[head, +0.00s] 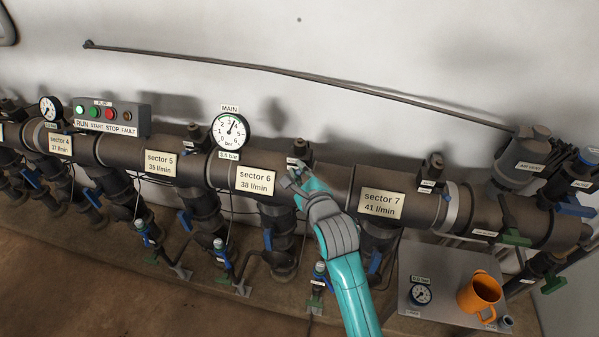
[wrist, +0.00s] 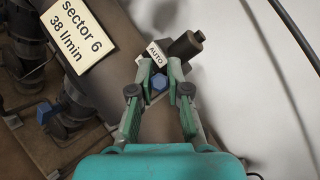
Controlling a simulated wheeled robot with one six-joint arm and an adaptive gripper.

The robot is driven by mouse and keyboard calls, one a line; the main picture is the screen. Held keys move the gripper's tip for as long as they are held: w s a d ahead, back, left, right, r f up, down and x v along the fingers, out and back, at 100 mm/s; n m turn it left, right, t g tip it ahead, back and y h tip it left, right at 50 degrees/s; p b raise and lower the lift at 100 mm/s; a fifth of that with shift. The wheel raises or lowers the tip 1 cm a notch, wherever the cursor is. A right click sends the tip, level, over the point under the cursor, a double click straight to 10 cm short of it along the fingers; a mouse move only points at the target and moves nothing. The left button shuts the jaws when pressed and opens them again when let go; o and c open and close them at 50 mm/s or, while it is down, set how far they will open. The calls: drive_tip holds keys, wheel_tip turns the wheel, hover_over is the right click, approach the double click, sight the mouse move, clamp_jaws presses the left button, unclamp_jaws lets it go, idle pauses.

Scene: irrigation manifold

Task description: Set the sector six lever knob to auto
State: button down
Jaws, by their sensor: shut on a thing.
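The sector 6 plate (head: 255,180) reads 38 l/min on the large dark pipe; it also shows in the wrist view (wrist: 78,35). My gripper (head: 294,174) is at the small valve head (head: 300,149) just right of this plate. In the wrist view my gripper (wrist: 160,68) has its two green fingers closed around the blue lever knob (wrist: 159,83). A white AUTO label (wrist: 153,52) lies just beyond the fingertips, beside a dark cylinder (wrist: 186,47). The fingers hide part of the knob, and its pointing direction is unclear.
The main gauge (head: 230,131) stands up left of my gripper. The sector 7 plate (head: 382,204) is to the right. An orange mug (head: 479,293) and a small gauge (head: 420,294) are on a grey panel (head: 450,262) at lower right. Several blue-handled valves hang below the pipe.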

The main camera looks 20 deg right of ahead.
drive_tip(key=c, duration=1.1)
unclamp_jaws()
drive_tip(key=s, duration=0.4)
drive_tip(key=s+r, duration=0.1)
drive_tip(key=s, duration=0.3)
drive_tip(key=s+r, duration=0.1)
drive_tip(key=s, duration=0.2)
drive_tip(key=shift+s+d, duration=0.2)
drive_tip(key=shift+s, duration=0.2)
